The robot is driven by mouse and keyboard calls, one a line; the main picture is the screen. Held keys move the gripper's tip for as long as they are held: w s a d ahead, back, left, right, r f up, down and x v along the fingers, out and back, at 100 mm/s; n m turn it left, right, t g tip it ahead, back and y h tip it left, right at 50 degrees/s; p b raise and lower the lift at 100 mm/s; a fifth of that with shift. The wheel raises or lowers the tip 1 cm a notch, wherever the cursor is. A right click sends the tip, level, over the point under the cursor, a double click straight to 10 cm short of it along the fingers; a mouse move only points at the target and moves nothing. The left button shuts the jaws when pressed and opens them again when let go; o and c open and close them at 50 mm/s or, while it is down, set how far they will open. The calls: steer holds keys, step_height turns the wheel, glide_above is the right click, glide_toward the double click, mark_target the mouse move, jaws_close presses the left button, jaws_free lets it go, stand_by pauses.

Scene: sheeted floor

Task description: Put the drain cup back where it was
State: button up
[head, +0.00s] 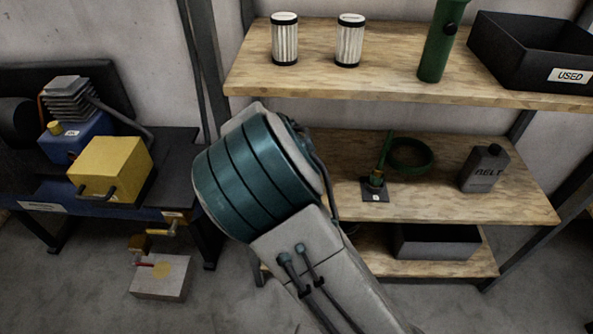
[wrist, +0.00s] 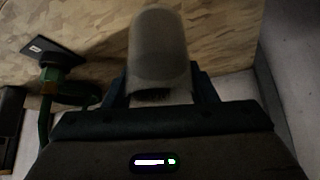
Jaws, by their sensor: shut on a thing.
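A grey, cloudy, round-ended cup (wrist: 160,45), which looks like the drain cup, is between the two fingers of my gripper (wrist: 160,78) in the wrist view. The gripper is shut on it, and its rounded end points away from the wrist. The wooden shelf surface lies behind it; I cannot tell whether they touch. In the head view my arm hides the gripper and the cup. A green stem fitting on a black plate (head: 375,192) stands on the middle shelf, with a green ring (head: 411,155) behind it. The plate (wrist: 48,49) also shows at the wrist view's left.
The top shelf (head: 400,80) holds two white filters (head: 285,42), a green cylinder (head: 437,50) and a black USED bin (head: 530,58). A dark can (head: 484,169) stands on the middle shelf. A yellow box (head: 110,165) sits on the left bench. A grey box (head: 160,285) is on the floor.

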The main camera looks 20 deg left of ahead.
steer(key=shift+w+a+f, duration=0.35)
steer(key=shift+w+f, duration=0.1)
steer(key=shift+w, duration=0.25)
steer(key=shift+f+b, duration=0.6)
steer(key=shift+f, duration=1.4)
steer(key=shift+f, duration=0.2)
steer(key=o, duration=1)
steer(key=shift+o, duration=0.2)
steer(key=shift+r, duration=0.1)
